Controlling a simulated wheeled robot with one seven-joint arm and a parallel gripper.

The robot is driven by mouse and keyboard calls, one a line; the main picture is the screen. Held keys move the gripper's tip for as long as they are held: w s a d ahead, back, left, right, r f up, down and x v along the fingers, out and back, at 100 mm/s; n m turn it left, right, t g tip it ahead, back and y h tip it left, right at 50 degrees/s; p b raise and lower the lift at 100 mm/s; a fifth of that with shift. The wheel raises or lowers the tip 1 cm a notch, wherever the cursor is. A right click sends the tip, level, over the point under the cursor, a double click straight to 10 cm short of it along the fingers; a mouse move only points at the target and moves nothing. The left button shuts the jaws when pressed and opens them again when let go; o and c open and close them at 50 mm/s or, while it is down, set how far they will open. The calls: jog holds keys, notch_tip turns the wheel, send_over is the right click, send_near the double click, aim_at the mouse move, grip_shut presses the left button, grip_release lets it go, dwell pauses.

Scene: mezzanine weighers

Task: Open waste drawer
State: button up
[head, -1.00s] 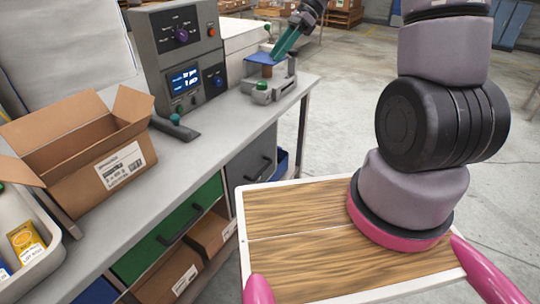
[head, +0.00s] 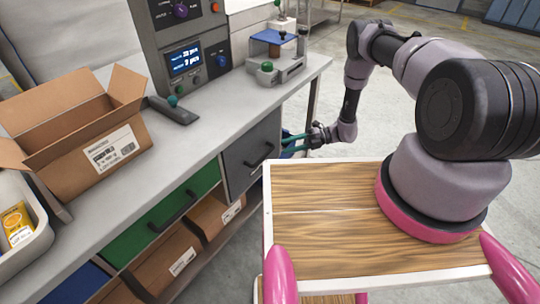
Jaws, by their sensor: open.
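Three drawer fronts show under the bench in the head view: a dark grey drawer (head: 240,172), a green drawer (head: 138,232) and a blue drawer (head: 72,287). No waste label is readable on any of them. The grey drawer has a black bar handle (head: 262,156), and the green one has a similar handle (head: 173,212). All three look closed. My gripper (head: 286,143) has teal fingers, is open and empty, and points left beside the grey drawer's right edge. It appears apart from the handle; the exact depth gap is hard to tell.
The grey bench top (head: 215,110) carries an open cardboard box (head: 80,145), a control unit with a screen (head: 185,60) and a small weighing fixture (head: 275,70). Cardboard boxes (head: 165,262) stand below the drawers.

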aim_at(264, 156)
jog(key=shift+m+t, duration=0.3)
jog(key=shift+m, duration=0.3)
jog(key=x, duration=0.3)
jog(key=f+x, duration=0.1)
jog(key=x, duration=0.3)
jog(key=s+f+x, duration=0.1)
jog(key=x, duration=0.3)
jog(key=shift+s+d, duration=0.1)
jog(key=shift+d, duration=0.2)
grip_shut()
dwell(0.5)
